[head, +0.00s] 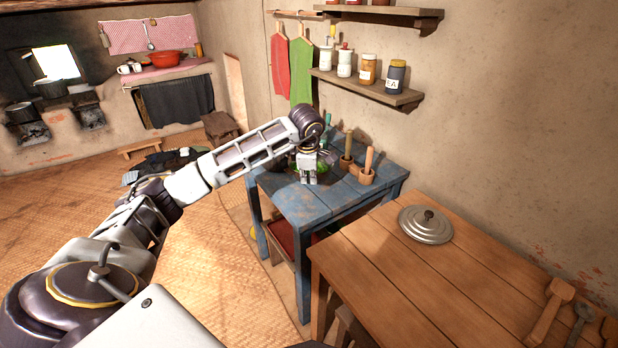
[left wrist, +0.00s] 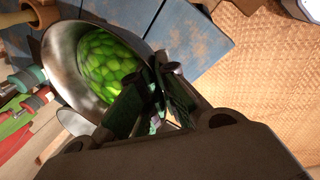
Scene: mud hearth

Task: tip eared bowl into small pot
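A metal bowl (left wrist: 62,52) full of green pieces (left wrist: 108,62) fills the upper left of the left wrist view; I take it for the eared bowl. In the head view my left gripper (head: 308,178) is over the blue table and hides most of the bowl; a little green shows beside it. In the left wrist view the fingers of the left gripper (left wrist: 160,72) are close together at the bowl's near rim and appear shut on it. I cannot tell which vessel is the small pot. My right gripper is not in view.
The blue table (head: 345,188) also holds wooden mortars with pestles (head: 367,165). A brown table (head: 400,290) in front bears a metal lid (head: 426,224) and wooden tools. Dark pots (head: 51,88) stand on the hearth at far left. A shelf (head: 368,86) with jars hangs above.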

